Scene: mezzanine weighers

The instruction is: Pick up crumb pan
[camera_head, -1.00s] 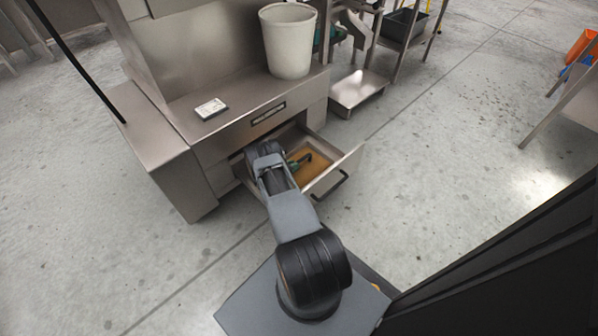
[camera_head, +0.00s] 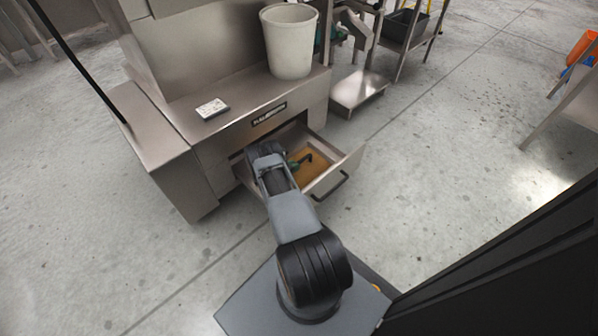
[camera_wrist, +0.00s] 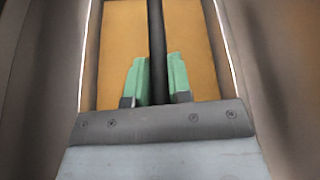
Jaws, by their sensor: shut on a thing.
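The crumb pan (camera_head: 317,167) shows as an orange-brown floor inside a pulled-out steel drawer (camera_head: 349,166) low in the machine. A black bar-like handle (camera_wrist: 157,40) stands over that floor and runs up the middle of the wrist view. My gripper (camera_head: 296,163) reaches down into the drawer. In the wrist view its two green fingertips (camera_wrist: 158,78) are on either side of the black handle, shut on it. My arm hides the near left part of the pan. I cannot tell whether the pan is lifted off the drawer floor.
The drawer front carries its own black handle (camera_head: 331,188). A white bucket (camera_head: 289,42) and a small white scale-like box (camera_head: 212,108) stand on the ledge above. A low steel platform (camera_head: 358,92) is to the right. Open concrete floor lies around.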

